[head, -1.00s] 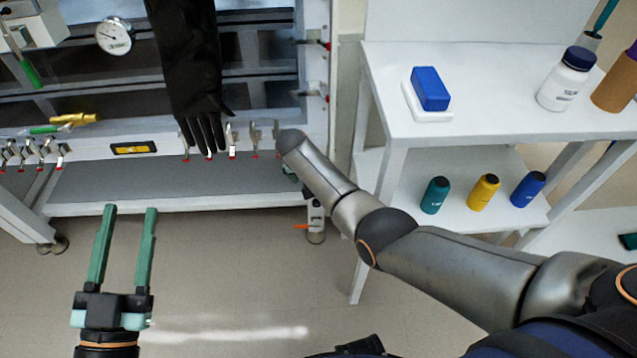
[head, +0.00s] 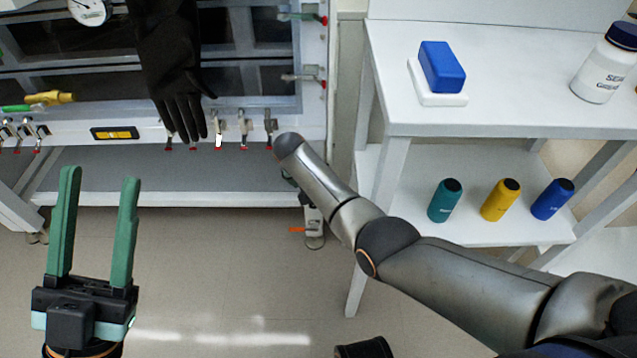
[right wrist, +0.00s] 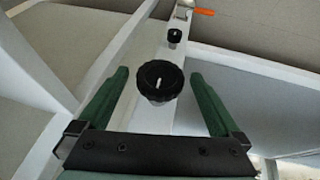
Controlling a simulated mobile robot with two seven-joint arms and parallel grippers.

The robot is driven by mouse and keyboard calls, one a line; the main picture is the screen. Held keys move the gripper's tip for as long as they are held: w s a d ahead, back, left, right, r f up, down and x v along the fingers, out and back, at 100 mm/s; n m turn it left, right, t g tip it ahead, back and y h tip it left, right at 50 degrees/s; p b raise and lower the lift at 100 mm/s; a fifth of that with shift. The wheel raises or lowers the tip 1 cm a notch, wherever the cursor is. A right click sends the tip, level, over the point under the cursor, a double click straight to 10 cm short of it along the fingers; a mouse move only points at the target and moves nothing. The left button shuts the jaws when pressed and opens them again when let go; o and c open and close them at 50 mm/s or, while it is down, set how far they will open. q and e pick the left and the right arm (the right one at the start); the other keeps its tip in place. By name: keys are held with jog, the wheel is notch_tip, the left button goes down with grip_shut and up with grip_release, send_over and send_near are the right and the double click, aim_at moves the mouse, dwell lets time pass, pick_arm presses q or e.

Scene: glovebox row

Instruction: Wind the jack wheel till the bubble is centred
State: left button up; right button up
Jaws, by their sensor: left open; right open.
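The spirit level (head: 115,133) is a black bar with a yellow vial on the glovebox's front rail. Its bubble is too small to read. A black ribbed knob with a white mark (right wrist: 158,82), seemingly the jack wheel, shows in the right wrist view. My right gripper (right wrist: 159,77) is open, its green fingers on either side of the knob with gaps; I cannot tell the depth between them. In the head view my right arm hides most of that gripper and the wheel. My left gripper (head: 98,174) is open and empty, below the front rail.
A smaller black knob (right wrist: 174,36) and an orange lever (right wrist: 203,12) lie beyond the wheel. The lever (head: 297,230) also shows low by the glovebox leg. A black glove (head: 177,80) hangs in front of the glovebox.

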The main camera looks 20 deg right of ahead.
jog(key=shift+w+d+f+b, duration=0.1)
jog(key=shift+w+f+b, duration=0.1)
jog(key=shift+f+b, duration=0.3)
pick_arm(q)
jog(key=shift+w+d+f, duration=0.2)
jog(key=shift+d+f, duration=0.35)
jog(key=shift+f, duration=0.15)
pick_arm(e)
jog(key=c, duration=1.3)
jog(key=h+b, duration=0.1)
jog(key=b, duration=0.1)
jog(key=h+b, duration=0.1)
jog(key=b, duration=0.1)
jog(key=shift+f+n+g, duration=0.3)
jog(key=shift+r+h+b, duration=0.15)
jog(key=shift+h+b, duration=0.15)
jog(key=shift+b, duration=0.3)
pick_arm(q)
notch_tip(320, 180, down, 6)
jog(key=shift+w+d+g, duration=0.15)
jog(key=shift+d+g, duration=0.15)
jog(key=shift+d, duration=0.05)
pick_arm(e)
jog(key=shift+r, duration=0.1)
